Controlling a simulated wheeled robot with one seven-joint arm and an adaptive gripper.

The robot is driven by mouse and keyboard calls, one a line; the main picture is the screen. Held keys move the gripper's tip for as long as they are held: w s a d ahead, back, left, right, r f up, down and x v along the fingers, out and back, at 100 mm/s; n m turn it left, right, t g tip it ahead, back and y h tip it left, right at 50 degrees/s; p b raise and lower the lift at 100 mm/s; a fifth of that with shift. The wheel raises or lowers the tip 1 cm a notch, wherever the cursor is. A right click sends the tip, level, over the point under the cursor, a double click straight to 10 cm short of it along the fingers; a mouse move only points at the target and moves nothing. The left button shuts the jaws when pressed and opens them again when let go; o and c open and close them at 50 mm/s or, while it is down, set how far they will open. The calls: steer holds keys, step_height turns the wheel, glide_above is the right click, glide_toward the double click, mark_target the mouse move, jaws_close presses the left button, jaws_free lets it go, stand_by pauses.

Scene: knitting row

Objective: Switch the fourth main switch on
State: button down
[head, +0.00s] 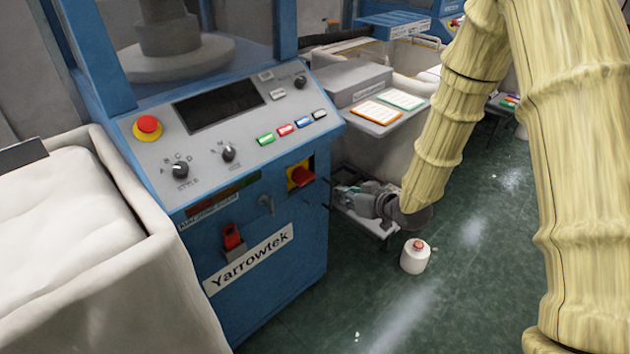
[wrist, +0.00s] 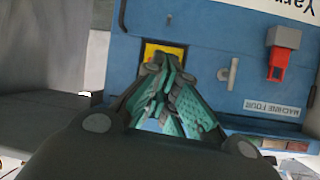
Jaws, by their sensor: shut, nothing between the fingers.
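The main switch (head: 301,176) is a red rotary knob on a yellow plate, on the blue front of the Yarrowtek machine. A sign on that machine in the wrist view reads MACHINE FOUR (wrist: 272,108), upside down. The yellow plate (wrist: 165,49) shows behind my fingers there, and they hide the red knob. I cannot tell the knob's exact setting. My gripper (head: 343,192) has teal fingers, shut and empty, to the right of the switch in the head view. In the wrist view my gripper (wrist: 165,68) points at the plate; I cannot tell whether it touches.
A red emergency button (head: 148,127), dials and coloured buttons sit on the panel above. A grey handle (head: 266,204) and a red part on a grey bracket (head: 232,238) are beside the switch. A white bin (head: 135,190) stands left. A white container (head: 416,257) stands on the floor.

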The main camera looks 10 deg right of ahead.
steer(key=w+r+n+t+y+b, duration=0.1)
steer(key=w+r+n+y+b, duration=0.1)
steer(key=r, duration=0.5)
steer(key=w+b, duration=0.1)
steer(key=w, duration=0.1)
steer(key=shift+w+a+r+y+b, duration=0.15)
steer(key=shift+w+a+y+b, duration=0.15)
steer(key=shift+a+b, duration=0.1)
glide_above(303, 177)
steer(key=s+d, duration=0.1)
steer(key=d, duration=0.3)
step_height(303, 177, down, 2)
steer(key=shift+w+a+f+b, duration=0.1)
steer(key=shift+a+f+b, duration=0.1)
steer(key=shift+f, duration=0.95)
steer(key=shift+a+f+b, duration=0.1)
steer(key=shift+f+b, duration=0.1)
steer(key=shift+f, duration=0.9)
